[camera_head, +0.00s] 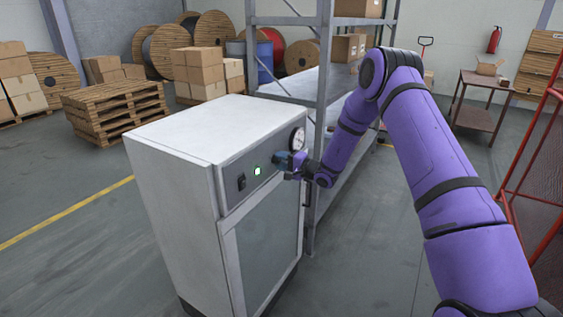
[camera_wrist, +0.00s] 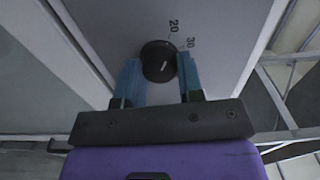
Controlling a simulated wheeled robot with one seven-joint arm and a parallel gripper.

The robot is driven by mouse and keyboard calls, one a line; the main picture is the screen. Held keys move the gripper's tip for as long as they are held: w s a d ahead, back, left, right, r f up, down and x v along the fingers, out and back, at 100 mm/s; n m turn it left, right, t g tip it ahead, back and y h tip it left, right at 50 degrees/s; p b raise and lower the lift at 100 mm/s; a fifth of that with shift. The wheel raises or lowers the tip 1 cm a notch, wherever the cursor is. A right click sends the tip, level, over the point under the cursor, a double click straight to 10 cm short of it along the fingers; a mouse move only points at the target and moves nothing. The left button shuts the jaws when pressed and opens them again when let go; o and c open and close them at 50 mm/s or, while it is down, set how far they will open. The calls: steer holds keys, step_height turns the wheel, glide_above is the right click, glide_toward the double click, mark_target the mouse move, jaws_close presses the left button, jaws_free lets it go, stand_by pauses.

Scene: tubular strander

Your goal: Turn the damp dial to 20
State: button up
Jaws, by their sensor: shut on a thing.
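The damp dial (camera_wrist: 158,60) is a round black knob on the grey panel of a white cabinet (camera_head: 170,165). Its short white pointer line slants up and to the right, roughly toward the printed 30 (camera_wrist: 190,43). The printed 20 (camera_wrist: 174,26) is above and left of the 30. My gripper (camera_wrist: 158,63) has its two blue fingers on either side of the dial, shut on it. In the head view my gripper (camera_head: 283,161) is against the panel and hides the dial.
A grey metal shelf rack (camera_head: 324,90) stands close behind the cabinet. Open floor lies in front.

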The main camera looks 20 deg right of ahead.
steer(key=o, duration=0.9)
steer(key=shift+s+d, duration=0.1)
steer(key=shift+d, duration=0.05)
steer(key=v, duration=1)
steer(key=shift+s+d, duration=0.15)
steer(key=shift+s, duration=0.1)
